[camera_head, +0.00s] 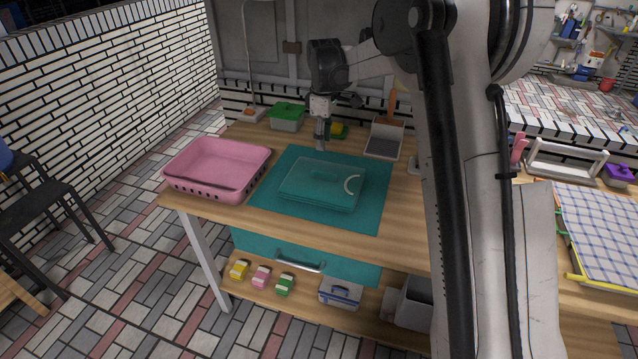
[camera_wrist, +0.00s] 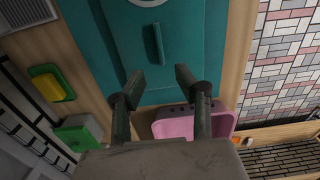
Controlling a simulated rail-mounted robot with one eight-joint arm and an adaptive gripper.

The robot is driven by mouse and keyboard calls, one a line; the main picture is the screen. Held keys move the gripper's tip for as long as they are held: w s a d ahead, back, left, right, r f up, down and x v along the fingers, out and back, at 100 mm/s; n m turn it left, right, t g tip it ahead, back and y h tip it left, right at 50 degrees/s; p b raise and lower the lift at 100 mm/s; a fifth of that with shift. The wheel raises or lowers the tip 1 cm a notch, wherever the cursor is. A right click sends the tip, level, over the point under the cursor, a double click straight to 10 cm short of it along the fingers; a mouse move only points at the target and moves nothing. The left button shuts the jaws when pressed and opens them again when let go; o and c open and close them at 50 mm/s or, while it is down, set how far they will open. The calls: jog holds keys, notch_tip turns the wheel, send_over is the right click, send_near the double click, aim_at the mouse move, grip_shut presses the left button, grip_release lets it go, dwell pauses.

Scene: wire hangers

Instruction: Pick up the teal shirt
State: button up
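The teal shirt (camera_head: 318,182) appears as a flat folded teal rectangle with a pale curved band at its right end. It lies on a teal mat (camera_head: 376,204) on the wooden table. In the wrist view the shirt (camera_wrist: 185,50) fills the upper middle, with a raised teal strip on it and the pale ring cut off at the top edge. My gripper (camera_head: 321,148) points down above the mat's far side, behind the shirt. In the wrist view its two fingers (camera_wrist: 160,84) are spread apart with nothing between them.
A pink basket (camera_head: 218,167) stands left of the mat. A green-lidded tub (camera_head: 287,115), a yellow-green sponge (camera_head: 338,130) and a grey dustpan (camera_head: 384,142) stand at the back. A checked cloth (camera_head: 600,225) is at the right. The mat's front part is clear.

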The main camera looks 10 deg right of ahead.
aim_at(323, 172)
notch_tip(323, 172, down, 12)
jog(key=shift+f, duration=0.1)
dwell(0.5)
jog(key=shift+c, duration=0.2)
grip_shut()
